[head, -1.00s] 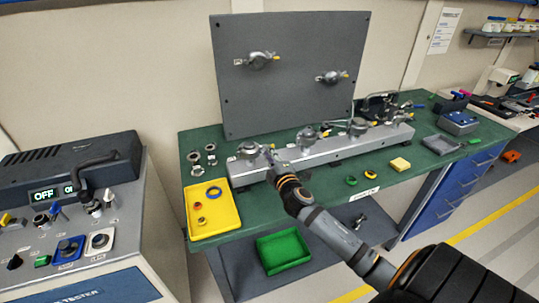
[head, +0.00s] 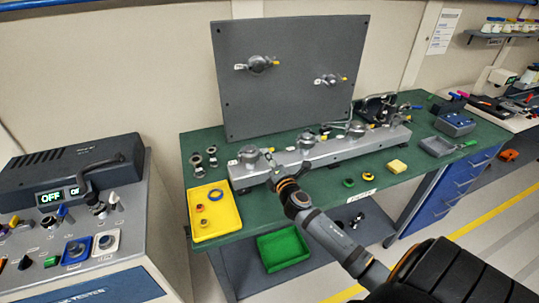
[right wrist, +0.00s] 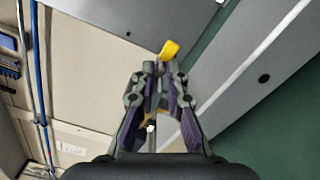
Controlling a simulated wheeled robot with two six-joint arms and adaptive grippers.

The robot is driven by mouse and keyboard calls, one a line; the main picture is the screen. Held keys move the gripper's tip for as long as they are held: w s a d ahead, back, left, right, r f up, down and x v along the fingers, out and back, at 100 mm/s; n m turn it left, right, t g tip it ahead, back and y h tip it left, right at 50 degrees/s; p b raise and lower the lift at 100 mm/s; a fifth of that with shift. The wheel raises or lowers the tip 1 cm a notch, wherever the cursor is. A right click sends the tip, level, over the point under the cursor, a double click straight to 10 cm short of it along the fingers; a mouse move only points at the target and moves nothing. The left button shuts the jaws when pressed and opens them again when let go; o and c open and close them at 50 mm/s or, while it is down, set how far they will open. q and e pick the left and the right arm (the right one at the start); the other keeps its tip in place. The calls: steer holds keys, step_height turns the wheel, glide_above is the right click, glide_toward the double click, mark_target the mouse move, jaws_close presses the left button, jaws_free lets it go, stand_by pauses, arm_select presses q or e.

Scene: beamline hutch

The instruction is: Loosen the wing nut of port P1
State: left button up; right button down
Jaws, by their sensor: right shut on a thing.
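A grey manifold rail (head: 325,153) lies on the green bench and carries several ports with clamps. The leftmost clamp (head: 248,154) sits at the rail's left end. My right gripper (head: 269,160) is at this clamp's right side, where the other clamps have yellow-tipped wing nuts. In the right wrist view my right gripper (right wrist: 159,72) is shut, with a yellow wing tip (right wrist: 170,49) just past its fingertips. I take it to be shut on that wing nut, mostly hidden by the fingers. Port labels are too small to read. My left gripper is not in view.
A dark upright panel (head: 290,105) with two clamps stands behind the rail. A yellow tray (head: 229,222) with rings lies at the bench's front left. A green bin (head: 283,250) is on the lower shelf. A tester (head: 75,215) stands at the left.

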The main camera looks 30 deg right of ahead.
steer(key=n+p, duration=0.1)
steer(key=n, duration=0.1)
steer(key=n+p, duration=0.1)
steer(key=n, duration=0.3)
steer(key=shift+a+r+p, duration=0.1)
steer(key=shift+r+p, duration=0.15)
steer(key=shift+p, duration=0.15)
steer(key=n+p, duration=0.1)
steer(key=n, duration=0.4)
steer(key=shift+p, duration=0.4)
steer(key=shift+w+n, duration=0.1)
steer(key=shift+n, duration=0.4)
steer(key=c, duration=1.6)
jaws_free()
steer(key=shift+o, duration=0.2)
steer(key=shift+f, duration=0.1)
